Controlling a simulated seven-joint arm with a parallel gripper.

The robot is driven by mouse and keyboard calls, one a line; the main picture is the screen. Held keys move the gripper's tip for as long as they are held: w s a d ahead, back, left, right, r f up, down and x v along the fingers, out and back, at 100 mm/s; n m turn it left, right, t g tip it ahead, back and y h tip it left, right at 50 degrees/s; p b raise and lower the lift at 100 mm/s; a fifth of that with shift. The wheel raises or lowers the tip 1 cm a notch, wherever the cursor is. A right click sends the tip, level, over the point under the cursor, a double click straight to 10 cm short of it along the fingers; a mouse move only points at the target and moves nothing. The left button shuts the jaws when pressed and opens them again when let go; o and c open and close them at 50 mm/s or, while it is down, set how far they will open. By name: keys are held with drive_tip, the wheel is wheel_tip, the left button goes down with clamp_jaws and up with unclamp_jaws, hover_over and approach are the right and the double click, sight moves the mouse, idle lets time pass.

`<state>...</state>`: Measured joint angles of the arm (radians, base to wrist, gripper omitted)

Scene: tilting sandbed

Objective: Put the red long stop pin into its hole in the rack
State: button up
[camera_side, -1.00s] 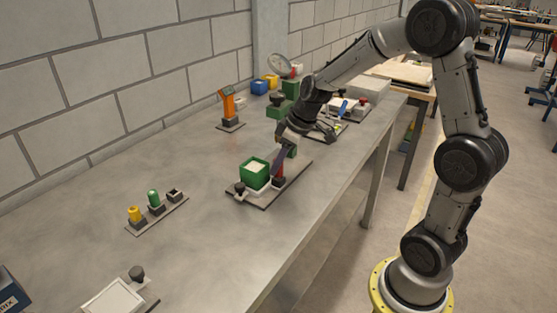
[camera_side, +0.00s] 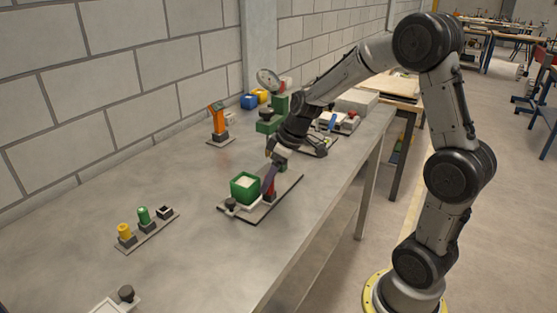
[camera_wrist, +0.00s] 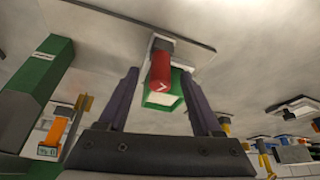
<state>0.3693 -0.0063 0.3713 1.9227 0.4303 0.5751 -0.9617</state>
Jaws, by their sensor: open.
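The red stop pin (camera_side: 269,188) stands upright beside the green sand box (camera_side: 244,188) on a dark base plate. In the wrist view the red pin (camera_wrist: 160,72) lies between my two spread fingers, with the green box (camera_wrist: 163,99) behind it. My gripper (camera_side: 269,176) is open, its fingers close to the pin's upper part; contact cannot be told. The rack (camera_side: 138,241) lies to the left on the bench. It holds a yellow pin (camera_side: 124,231) and a green pin (camera_side: 144,215); its far dark holder (camera_side: 164,212) has no pin.
An orange-topped stand (camera_side: 217,122) is near the wall. Green blocks, a round dial and small blue and yellow boxes stand at the back. A pale tray (camera_side: 110,305) with a dark knob lies in front. The bench between rack and sand box is clear.

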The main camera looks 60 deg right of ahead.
drive_tip(key=v, duration=1.3)
drive_tip(key=s+a+r+n+t, duration=0.15)
drive_tip(key=s+a+r, duration=0.25)
drive_tip(key=s+a, duration=0.45)
drive_tip(key=s+a+f+m+h, duration=0.1)
drive_tip(key=s+f+m, duration=0.3)
drive_tip(key=s, duration=0.5)
wheel_tip(320, 180, down, 2)
drive_tip(key=shift+s+a+f, duration=0.15)
drive_tip(key=shift+a+f, duration=0.05)
drive_tip(key=shift+a, duration=0.55)
